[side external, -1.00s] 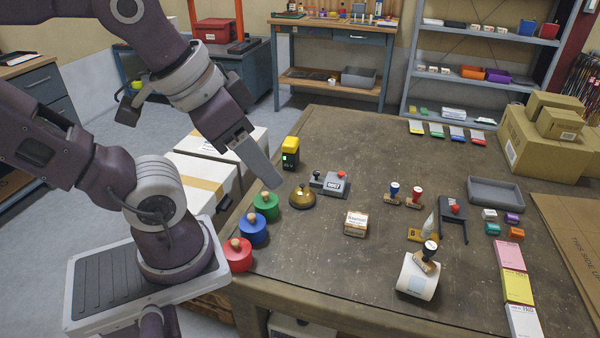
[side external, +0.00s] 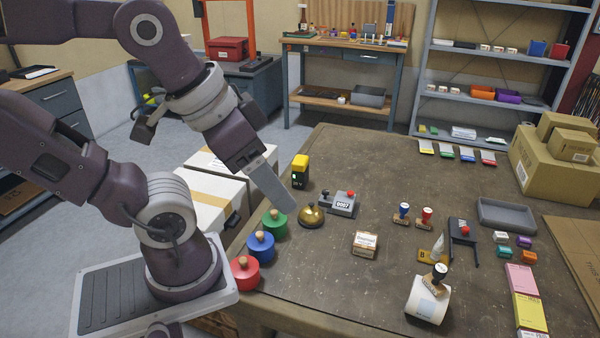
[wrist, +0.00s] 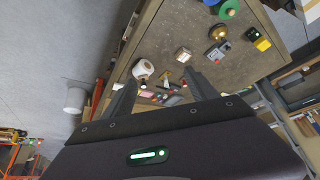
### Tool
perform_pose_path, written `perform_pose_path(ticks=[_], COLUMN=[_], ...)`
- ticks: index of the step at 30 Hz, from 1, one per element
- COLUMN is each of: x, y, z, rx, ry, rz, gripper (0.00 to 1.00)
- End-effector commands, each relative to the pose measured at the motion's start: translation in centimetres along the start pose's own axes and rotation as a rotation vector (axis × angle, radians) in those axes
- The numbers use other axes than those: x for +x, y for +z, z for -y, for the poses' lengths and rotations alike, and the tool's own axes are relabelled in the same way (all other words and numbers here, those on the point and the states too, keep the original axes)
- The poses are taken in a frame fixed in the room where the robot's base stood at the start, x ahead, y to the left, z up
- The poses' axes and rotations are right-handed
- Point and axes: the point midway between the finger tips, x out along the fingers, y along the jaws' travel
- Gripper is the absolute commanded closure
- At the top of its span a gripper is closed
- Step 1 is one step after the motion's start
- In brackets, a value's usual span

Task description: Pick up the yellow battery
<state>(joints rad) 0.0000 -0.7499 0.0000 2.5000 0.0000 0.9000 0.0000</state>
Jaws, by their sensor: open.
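The yellow battery (side external: 300,172) stands upright near the left edge of the workbench, with a yellow top and a dark body with a green light. In the wrist view it shows at the upper right (wrist: 259,40), outside the span of my fingers. My gripper (side external: 279,192) appears just left of the battery in the side view, with one long grey finger visible. In the wrist view my gripper (wrist: 160,84) is open, its two dark fingers apart with nothing held between them.
A brass bell (side external: 311,217) and a grey button box (side external: 341,203) are close to the battery. Green (side external: 274,224), blue (side external: 261,246) and red (side external: 244,273) knobbed discs line the bench's left edge. A small box (side external: 365,244) stands mid-bench. The bench behind the battery is clear.

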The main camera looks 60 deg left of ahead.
Motion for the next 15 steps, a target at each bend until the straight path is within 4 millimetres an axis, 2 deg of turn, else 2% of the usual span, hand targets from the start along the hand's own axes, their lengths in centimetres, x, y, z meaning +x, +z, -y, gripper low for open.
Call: perform_pose_path(ticks=[5,8,11,12,14,15], x=[0.1,1.4,4.7,6.6,9.8,12.2], y=[-0.6,-4.4,-10.5,-12.7,-15.3,-16.5], z=[0.2,1.8,6.1,8.6,12.7,15.8], rx=[-0.011,-0.079,-0.200,-0.251,-0.326,-0.377], ry=[-0.007,-0.047,-0.114,-0.141,-0.180,-0.204], rz=[0.003,0.019,0.039,0.046,0.054,0.060], gripper=[0.33,0.33,0.33,0.33,0.33,0.33])
